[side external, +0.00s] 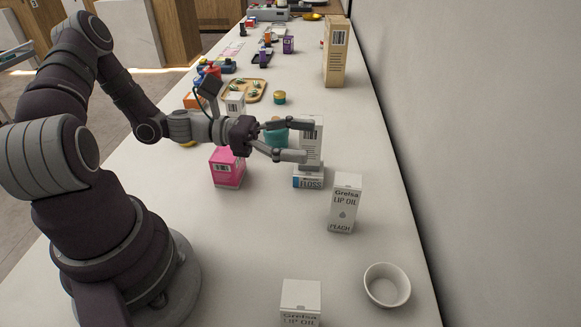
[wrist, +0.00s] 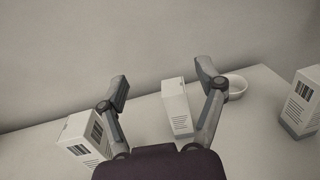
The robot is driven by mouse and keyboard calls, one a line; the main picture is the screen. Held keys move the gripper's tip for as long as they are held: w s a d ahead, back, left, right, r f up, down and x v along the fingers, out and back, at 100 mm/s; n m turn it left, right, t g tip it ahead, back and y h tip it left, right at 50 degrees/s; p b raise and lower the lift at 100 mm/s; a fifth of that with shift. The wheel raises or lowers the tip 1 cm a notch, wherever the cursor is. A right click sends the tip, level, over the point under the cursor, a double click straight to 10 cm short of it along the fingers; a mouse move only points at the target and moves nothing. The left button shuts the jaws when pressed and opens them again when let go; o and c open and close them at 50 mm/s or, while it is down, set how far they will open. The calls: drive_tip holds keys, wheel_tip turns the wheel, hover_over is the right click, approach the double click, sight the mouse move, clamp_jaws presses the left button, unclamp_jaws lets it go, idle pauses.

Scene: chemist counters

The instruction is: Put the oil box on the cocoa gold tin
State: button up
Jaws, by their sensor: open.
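Two white Grelsa lip oil boxes show in the side view: an upright peach one (side external: 343,208) right of my gripper, and another (side external: 300,300) at the bottom edge. My gripper (side external: 307,140) is open and empty, fingers spread. In the wrist view, a white box (wrist: 177,108) stands ahead between the spread fingers (wrist: 163,75), apart from them; it looks like the peach lip oil box. I cannot tell surely which thing is the cocoa gold tin. A small round tin with a gold-coloured lid (side external: 279,97) stands behind the arm; a larger teal round container (side external: 276,134) is partly hidden by my gripper.
A white barcoded box (side external: 312,149) rises behind the fingers, above or behind a floss box (side external: 308,181). A pink box (side external: 228,168) stands below the wrist. A white bowl (side external: 387,286) sits near the counter's right edge. The wall borders the right side.

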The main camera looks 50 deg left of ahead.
approach(348, 180)
drive_tip(key=shift+w+d+f, duration=0.2)
drive_tip(key=shift+w+d, duration=0.25)
drive_tip(key=shift+d, duration=0.05)
drive_tip(key=shift+w+d+f, duration=0.25)
drive_tip(key=shift+w+d, duration=0.15)
drive_tip(key=shift+d, duration=0.1)
drive_tip(key=x, duration=0.7)
drive_tip(key=shift+w+d+r, duration=0.1)
drive_tip(key=shift+w+d, duration=0.05)
drive_tip(key=shift+d, duration=0.05)
clamp_jaws()
drive_tip(key=r, duration=1)
drive_tip(key=shift+a, duration=0.3)
drive_tip(key=a+r+n+t+y, duration=0.5)
drive_tip(key=a+r+n+y, duration=0.1)
drive_tip(key=a+r+y, duration=0.1)
drive_tip(key=shift+w+a+r+n+t+y, duration=0.35)
drive_tip(key=shift+a+y, duration=0.55)
drive_tip(key=shift+a, duration=0.3)
